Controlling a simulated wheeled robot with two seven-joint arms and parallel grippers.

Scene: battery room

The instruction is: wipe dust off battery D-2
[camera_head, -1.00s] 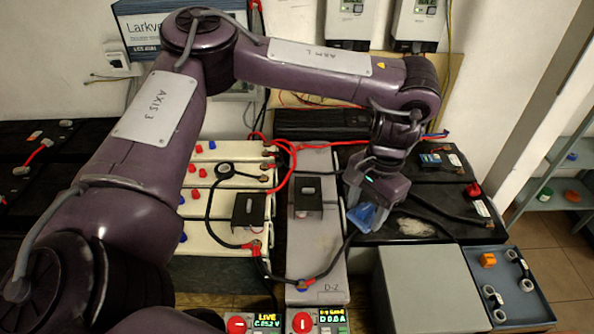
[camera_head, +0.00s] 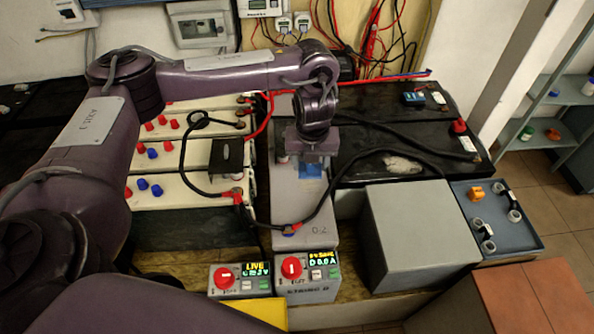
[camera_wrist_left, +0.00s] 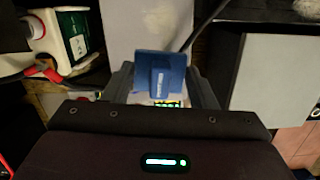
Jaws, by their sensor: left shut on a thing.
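The grey battery marked D-2 (camera_head: 302,207) stands in the middle of the head view, long side running away from me. My left gripper (camera_head: 311,168) is over its far half, pointing down. It is shut on a blue block-like tool (camera_wrist_left: 160,75), whose blue face also shows under the jaws in the head view (camera_head: 311,171). In the wrist view the grey battery top (camera_wrist_left: 135,28) lies beyond the blue tool. I cannot tell whether the tool touches the battery. Dust on D-2 is not clear to see. My right gripper is not in view.
A black cable (camera_head: 325,195) runs over D-2 to its near terminal. Cream batteries (camera_head: 180,190) with red and blue caps stand left, black ones (camera_head: 385,170) right, one with a pale patch.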

